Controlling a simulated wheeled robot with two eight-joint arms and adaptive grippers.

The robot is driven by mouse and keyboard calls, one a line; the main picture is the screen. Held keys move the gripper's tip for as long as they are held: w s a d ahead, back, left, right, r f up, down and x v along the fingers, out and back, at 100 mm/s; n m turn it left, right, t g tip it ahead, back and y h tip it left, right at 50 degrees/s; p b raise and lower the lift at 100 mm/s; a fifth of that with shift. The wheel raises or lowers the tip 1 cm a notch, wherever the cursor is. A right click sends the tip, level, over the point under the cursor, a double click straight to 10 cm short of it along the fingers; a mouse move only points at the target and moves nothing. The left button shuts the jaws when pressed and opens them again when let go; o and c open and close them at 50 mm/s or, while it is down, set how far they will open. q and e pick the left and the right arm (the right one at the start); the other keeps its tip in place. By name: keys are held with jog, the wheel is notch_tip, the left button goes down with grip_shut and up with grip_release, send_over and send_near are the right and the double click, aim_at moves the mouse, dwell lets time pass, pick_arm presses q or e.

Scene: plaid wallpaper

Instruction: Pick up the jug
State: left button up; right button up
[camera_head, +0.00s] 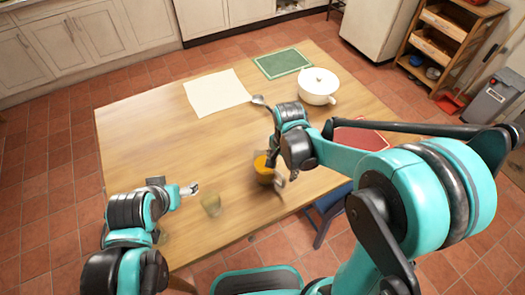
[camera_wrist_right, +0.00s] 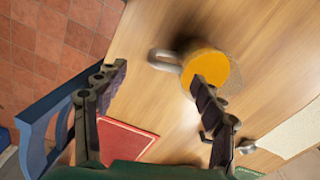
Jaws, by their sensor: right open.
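The jug (camera_head: 263,170), with an orange top or contents and a grey handle, stands near the table's front edge, partly hidden by my right gripper (camera_head: 270,158). In the right wrist view the jug (camera_wrist_right: 203,66) is a round orange disc with its handle pointing left. My right gripper (camera_wrist_right: 160,88) is open there. Its right finger overlaps the jug's lower edge in the picture, and the jug is not between the fingers; I cannot tell if they touch. My left gripper (camera_head: 176,191) is over the table's left front part, and its finger gap is unclear.
A glass tumbler (camera_head: 211,205) stands left of the jug. A red tray (camera_head: 362,133) lies to the right, partly behind my right arm. A white pot (camera_head: 318,86), green mat (camera_head: 283,64), white cloth (camera_head: 217,92) and spoon (camera_head: 258,99) lie farther back. A blue chair (camera_head: 327,207) is at the front edge.

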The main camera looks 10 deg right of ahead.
aim_at(280, 175)
jog(key=shift+w+a+f, duration=0.1)
jog(key=shift+w+f, duration=0.2)
notch_tip(280, 175, down, 3)
jog(key=shift+s+r+b, duration=0.1)
jog(key=shift+r+b, duration=0.1)
jog(key=shift+b, duration=0.45)
jog(key=f+b, duration=0.1)
jog(key=f, duration=0.2)
jog(key=f+b, duration=0.1)
jog(key=f, duration=0.1)
jog(key=shift+w+b, duration=0.3)
jog(key=c, duration=0.3)
grip_shut()
jog(key=shift+r, duration=0.2)
